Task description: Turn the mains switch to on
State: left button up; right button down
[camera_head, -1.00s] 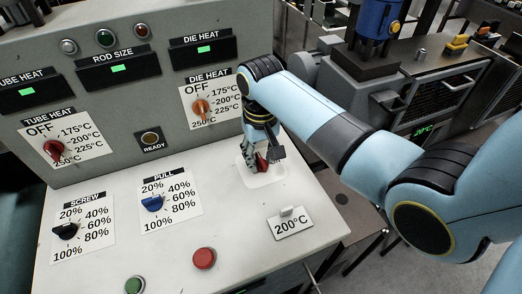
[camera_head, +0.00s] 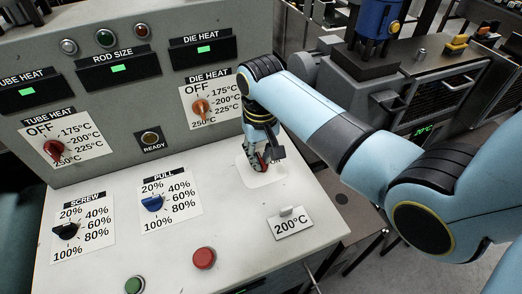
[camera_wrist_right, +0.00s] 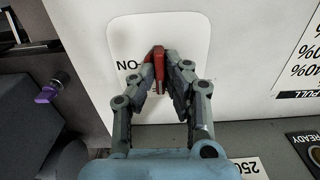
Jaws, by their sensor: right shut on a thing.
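The mains switch is a red lever handle on a white plate (camera_head: 267,177) on the machine's sloped console. My right gripper (camera_head: 260,165) comes down over it, and the fingers hide most of it. In the right wrist view the red switch handle (camera_wrist_right: 158,66) stands between the two fingertips, which are shut on its sides. My left gripper is not in view.
Die heat knob (camera_head: 201,108) and tube heat knob (camera_head: 54,149) are on the upright panel. Screw knob (camera_head: 66,231), pull knob (camera_head: 152,203), a red button (camera_head: 204,258) and a green button (camera_head: 134,285) sit on the console. A 200°C sign (camera_head: 291,223) stands near its right edge.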

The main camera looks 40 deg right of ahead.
dwell(0.3)
jog(key=shift+r+m+p, duration=0.1)
jog(key=shift+m+p, duration=0.3)
jog(key=shift+p, duration=0.05)
jog(key=shift+m+p, duration=0.35)
jog(key=shift+m, duration=0.25)
